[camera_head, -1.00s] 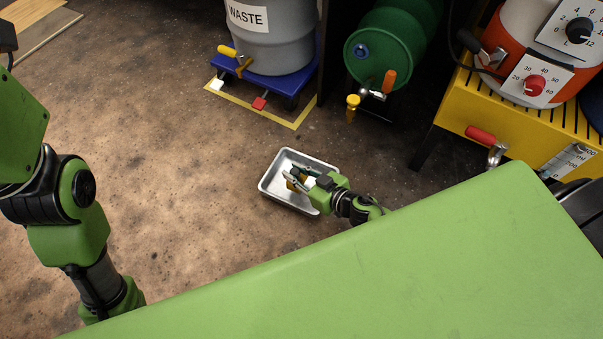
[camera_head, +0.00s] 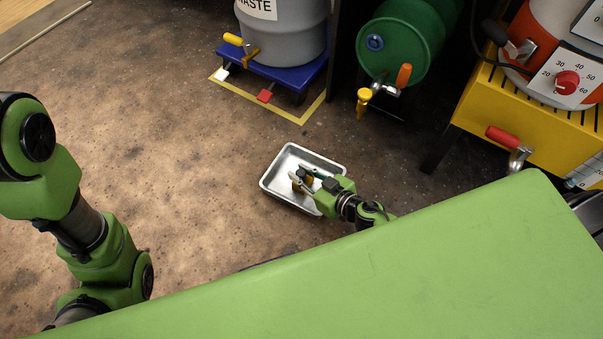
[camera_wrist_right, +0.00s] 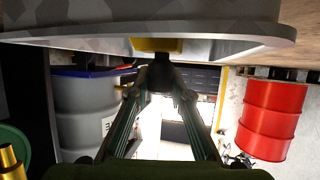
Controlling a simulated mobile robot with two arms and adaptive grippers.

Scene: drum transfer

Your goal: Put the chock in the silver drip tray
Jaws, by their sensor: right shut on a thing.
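The silver drip tray (camera_head: 283,193) stands on the floor near the middle of the head view. My right gripper (camera_head: 303,177) reaches over the tray from the right, shut on the small yellow chock (camera_head: 296,183). The chock is over the inside of the tray; I cannot tell whether it touches the bottom. In the upside-down right wrist view, the yellow chock (camera_wrist_right: 155,44) shows at the fingertips (camera_wrist_right: 160,75), close to the tray's rim (camera_wrist_right: 225,45), and is partly hidden. My left arm is at the left of the head view, its gripper out of view.
Behind the tray are a grey waste drum (camera_head: 283,35) on a blue dolly (camera_head: 265,68), a green drum (camera_head: 412,40) with a tap, and a yellow stand (camera_head: 530,130) at right. A red drum (camera_wrist_right: 270,120) shows in the wrist view. Floor left of the tray is clear.

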